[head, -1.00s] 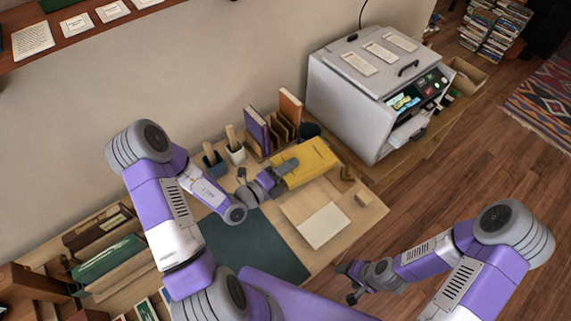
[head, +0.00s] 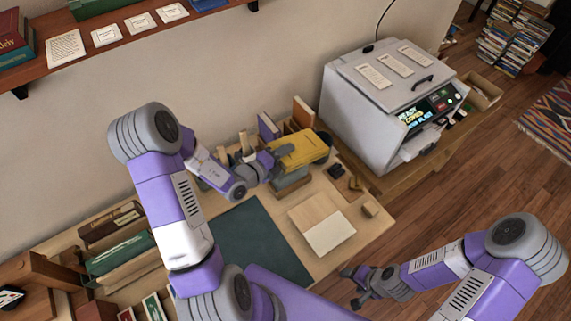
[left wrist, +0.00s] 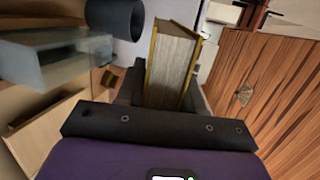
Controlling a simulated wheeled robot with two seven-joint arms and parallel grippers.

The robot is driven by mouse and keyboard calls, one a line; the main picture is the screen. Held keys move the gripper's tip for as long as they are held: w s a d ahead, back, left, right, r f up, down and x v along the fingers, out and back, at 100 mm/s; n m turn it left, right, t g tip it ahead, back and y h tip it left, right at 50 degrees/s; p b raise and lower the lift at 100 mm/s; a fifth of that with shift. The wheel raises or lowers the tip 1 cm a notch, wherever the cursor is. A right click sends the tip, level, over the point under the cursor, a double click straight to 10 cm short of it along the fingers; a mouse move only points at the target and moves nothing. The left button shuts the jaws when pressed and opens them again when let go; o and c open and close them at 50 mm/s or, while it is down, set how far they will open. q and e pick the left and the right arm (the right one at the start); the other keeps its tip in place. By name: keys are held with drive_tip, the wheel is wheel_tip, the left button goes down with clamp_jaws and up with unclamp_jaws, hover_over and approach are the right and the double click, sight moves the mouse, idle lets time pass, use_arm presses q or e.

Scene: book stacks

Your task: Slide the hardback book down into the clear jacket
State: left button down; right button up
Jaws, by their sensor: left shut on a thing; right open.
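The yellow hardback book (head: 300,148) is gripped by my left gripper (head: 268,164) and held above the table near its back edge. In the left wrist view the book (left wrist: 172,65) stands out between the fingers, its pale page block showing. A translucent, box-like thing, probably the clear jacket (head: 291,182), stands below the book in the head view. It also shows at the left of the left wrist view (left wrist: 60,62), apart from the book. My right gripper (head: 357,286) is open and empty, in front of the table's right part.
A dark cup (left wrist: 116,18) is close to the book. Upright books in a wooden rack (head: 302,113) stand behind it. A grey machine (head: 390,100) is at the right. A dark green mat (head: 250,243) and a board with a pale sheet (head: 330,233) lie in front.

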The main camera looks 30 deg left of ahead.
use_arm(q)
wheel_tip(320, 180, down, 4)
drive_tip(key=shift+r+b, duration=0.25)
drive_tip(key=shift+b, duration=0.2)
drive_tip(key=shift+f+b, duration=0.3)
drive_tip(key=shift+f, duration=0.35)
drive_tip(key=c, duration=0.7)
unclamp_jaws()
